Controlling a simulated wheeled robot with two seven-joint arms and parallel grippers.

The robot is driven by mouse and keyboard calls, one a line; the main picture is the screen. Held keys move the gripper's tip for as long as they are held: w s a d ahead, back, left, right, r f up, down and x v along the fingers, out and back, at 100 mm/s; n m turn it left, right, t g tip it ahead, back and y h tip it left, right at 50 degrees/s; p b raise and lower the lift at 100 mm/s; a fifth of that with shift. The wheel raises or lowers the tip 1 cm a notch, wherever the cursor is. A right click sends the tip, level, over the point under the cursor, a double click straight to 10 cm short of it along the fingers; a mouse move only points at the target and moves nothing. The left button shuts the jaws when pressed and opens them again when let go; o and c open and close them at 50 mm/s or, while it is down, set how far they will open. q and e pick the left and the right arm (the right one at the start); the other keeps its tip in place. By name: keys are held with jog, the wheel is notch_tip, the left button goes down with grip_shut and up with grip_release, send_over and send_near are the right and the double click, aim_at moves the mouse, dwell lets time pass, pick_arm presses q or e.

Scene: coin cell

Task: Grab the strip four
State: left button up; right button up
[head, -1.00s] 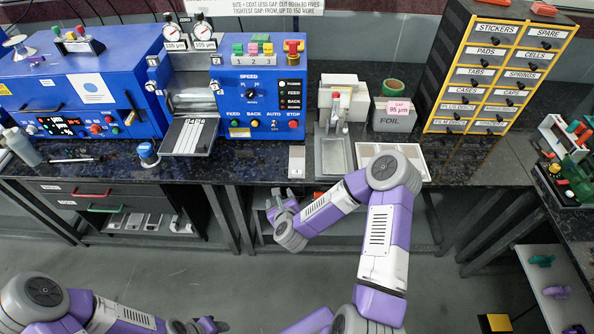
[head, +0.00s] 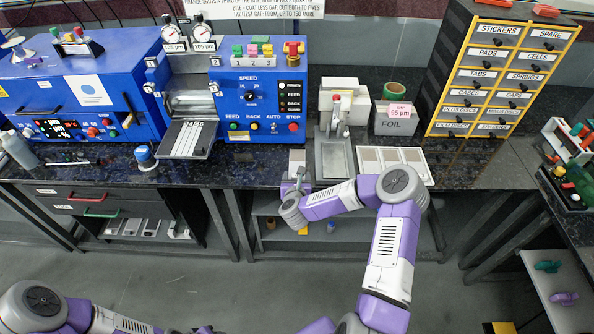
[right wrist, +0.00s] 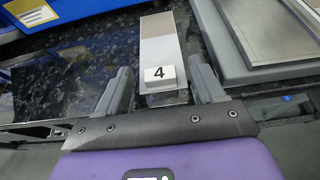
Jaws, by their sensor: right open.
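Strip four is a narrow flat piece, grey with a tan far part, with a white block marked "4" (right wrist: 160,73) at its near end. The strip (right wrist: 162,45) lies on the dark counter in the right wrist view. In the head view the strip (head: 297,158) lies near the counter's front edge. My right gripper (right wrist: 164,84) is open, with one finger on each side of the strip's near end and gaps on both sides. In the head view my right gripper (head: 296,180) is at the counter's front edge. My left gripper's fingers are below the head view.
A grey metal tray (head: 319,160) stands close to the right of the strip. A white panel with several plates (head: 430,178) lies further right. The blue machine (head: 240,143) stands behind on the left. Dark counter (right wrist: 112,50) is bare left of the strip.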

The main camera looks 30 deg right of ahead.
jog(key=c, duration=1.1)
